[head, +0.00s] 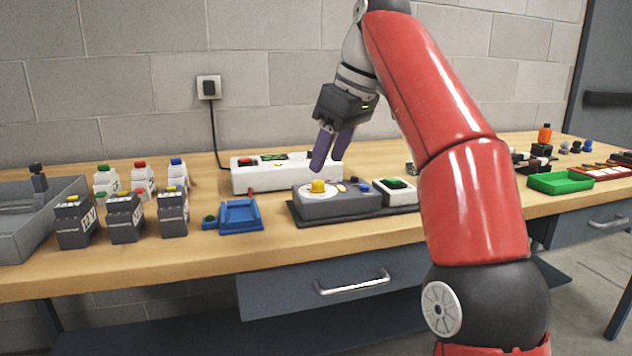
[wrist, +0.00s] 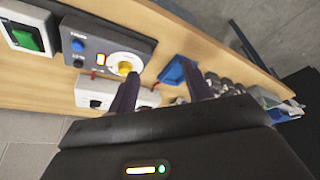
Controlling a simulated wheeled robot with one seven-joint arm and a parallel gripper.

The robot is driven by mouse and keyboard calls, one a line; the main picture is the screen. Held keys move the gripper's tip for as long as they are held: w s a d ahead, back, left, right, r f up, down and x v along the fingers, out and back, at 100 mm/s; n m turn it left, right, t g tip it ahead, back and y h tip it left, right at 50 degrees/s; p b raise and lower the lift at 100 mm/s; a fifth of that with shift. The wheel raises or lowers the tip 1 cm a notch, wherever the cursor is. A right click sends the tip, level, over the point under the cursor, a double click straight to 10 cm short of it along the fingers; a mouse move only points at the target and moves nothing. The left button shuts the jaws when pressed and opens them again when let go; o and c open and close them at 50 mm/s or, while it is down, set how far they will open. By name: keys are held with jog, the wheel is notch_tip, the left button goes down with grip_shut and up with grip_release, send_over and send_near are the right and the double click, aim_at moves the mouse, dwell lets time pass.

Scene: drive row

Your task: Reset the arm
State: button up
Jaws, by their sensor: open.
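My gripper (head: 327,151) is raised above the workbench, with its purple fingers pointing down. It is open, with a gap between the fingers and nothing held. In the head view it hangs over the area between the white power box (head: 270,173) and the grey control box with a yellow knob (head: 317,187). In the wrist view the fingers (wrist: 160,95) show near the yellow knob (wrist: 125,68), apparently above it. My red arm stretches up across the right of the head view and hides part of the bench.
Left of the control box are a blue tray (head: 241,214), several dark battery-like blocks (head: 124,220), white bottles and a grey bin (head: 30,225). A green-buttoned box (head: 396,191) sits beside the control box. A green tray (head: 547,183) is at right. The bench front is mostly clear.

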jog(key=s+d+f+m+t+h, duration=0.1)
jog(key=s+d+f+m, duration=0.3)
jog(key=s+f, duration=0.4)
jog(key=s+d+f+m+t+h, duration=0.1)
jog(key=s+d+f+m, duration=0.2)
jog(key=s+f, duration=0.5)
jog(key=s+d+f+m+t+h, duration=0.1)
jog(key=s+d+f+m, duration=0.3)
jog(key=f, duration=0.9)
jog(key=s+d, duration=0.2)
jog(key=s, duration=0.2)
jog(key=shift+s+m+h, duration=0.15)
jog(key=shift+m+h, duration=0.15)
